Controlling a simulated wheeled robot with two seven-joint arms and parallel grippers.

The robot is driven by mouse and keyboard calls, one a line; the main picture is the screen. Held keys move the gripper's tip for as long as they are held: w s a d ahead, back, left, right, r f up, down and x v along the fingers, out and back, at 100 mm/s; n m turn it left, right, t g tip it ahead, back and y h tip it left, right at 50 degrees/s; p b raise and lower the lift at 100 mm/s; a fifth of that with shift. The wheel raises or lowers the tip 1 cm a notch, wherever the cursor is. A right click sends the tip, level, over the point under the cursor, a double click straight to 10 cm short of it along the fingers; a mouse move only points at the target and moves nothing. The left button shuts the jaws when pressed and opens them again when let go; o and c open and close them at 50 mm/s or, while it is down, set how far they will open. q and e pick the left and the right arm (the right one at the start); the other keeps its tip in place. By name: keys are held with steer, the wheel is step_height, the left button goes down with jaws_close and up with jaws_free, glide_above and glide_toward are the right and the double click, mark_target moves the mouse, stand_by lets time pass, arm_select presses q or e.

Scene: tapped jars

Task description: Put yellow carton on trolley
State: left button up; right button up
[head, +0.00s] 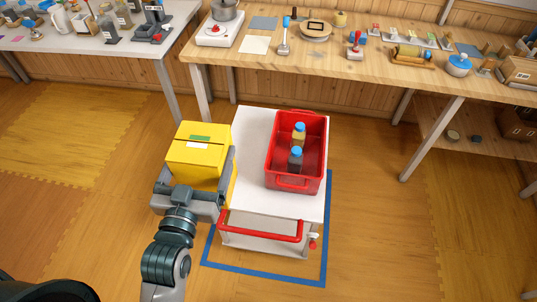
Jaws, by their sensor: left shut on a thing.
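The yellow carton (195,168) has a green label and a white label on top. My left gripper (196,183) is shut on it, with grey jaws along its lower sides. The carton is just left of the white trolley (240,140), which has a red handle at its near end. The carton hides part of what lies below it, so I cannot tell its height over the floor. My right gripper is not in view.
A red crate (311,185) with two blue-capped jars (299,133) takes up the trolley's right half. The top's left strip and near end are bare. Blue tape (265,275) marks the floor around it. Cluttered tables (400,80) stand at the back.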

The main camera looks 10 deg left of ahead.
arm_select(q)
steer(key=shift+d, duration=0.1)
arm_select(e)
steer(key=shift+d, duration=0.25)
